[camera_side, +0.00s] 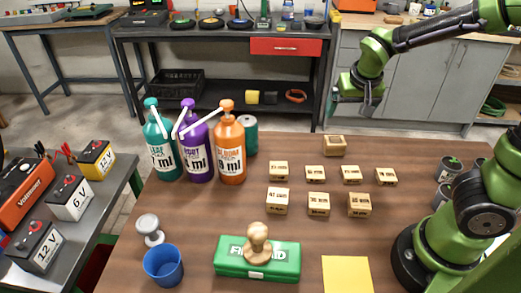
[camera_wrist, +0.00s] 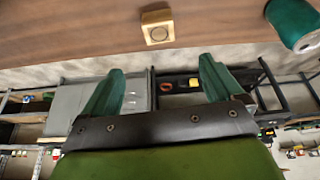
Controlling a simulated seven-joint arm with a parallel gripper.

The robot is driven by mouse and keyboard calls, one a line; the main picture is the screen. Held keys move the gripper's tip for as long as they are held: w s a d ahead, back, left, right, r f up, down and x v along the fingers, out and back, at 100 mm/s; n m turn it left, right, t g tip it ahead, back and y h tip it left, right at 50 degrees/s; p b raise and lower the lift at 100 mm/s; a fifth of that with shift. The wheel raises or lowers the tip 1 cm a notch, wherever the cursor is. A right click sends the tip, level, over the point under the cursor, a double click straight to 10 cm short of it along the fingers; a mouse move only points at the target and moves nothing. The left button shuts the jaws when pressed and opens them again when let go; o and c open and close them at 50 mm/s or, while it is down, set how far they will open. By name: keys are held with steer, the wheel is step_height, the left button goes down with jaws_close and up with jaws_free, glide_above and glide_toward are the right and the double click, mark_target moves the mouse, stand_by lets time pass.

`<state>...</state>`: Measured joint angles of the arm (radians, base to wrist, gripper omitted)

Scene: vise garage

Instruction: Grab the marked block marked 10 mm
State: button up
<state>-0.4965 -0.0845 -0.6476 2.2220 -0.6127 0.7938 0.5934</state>
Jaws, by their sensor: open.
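Several small wooden blocks with dark printed markings stand on the brown table. In the side view the back row holds blocks (camera_side: 279,171), (camera_side: 315,174), (camera_side: 351,174) and (camera_side: 386,176); the front row holds larger blocks (camera_side: 277,201), (camera_side: 318,204) and (camera_side: 359,205). The markings are too small to read surely, so I cannot tell which says 10 mm. Another wooden block (camera_side: 334,146) sits alone near the far edge. A wooden block with a round mark (camera_wrist: 157,26) shows in the wrist view. My gripper (camera_side: 354,100) is open and empty, raised beyond the far table edge; its fingers (camera_wrist: 162,64) show apart.
Teal (camera_side: 160,145), purple (camera_side: 197,150) and orange (camera_side: 229,150) pump bottles stand left of the blocks, with a teal can (camera_side: 251,134) behind. Table between is clear.

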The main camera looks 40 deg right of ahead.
mark_target(335, 140)
steer(key=x, duration=1.6)
steer(key=shift+s+f, duration=0.1)
steer(key=shift+f, duration=0.35)
steer(key=shift+c, duration=0.2)
steer(key=c, duration=1)
steer(key=shift+r, duration=0.1)
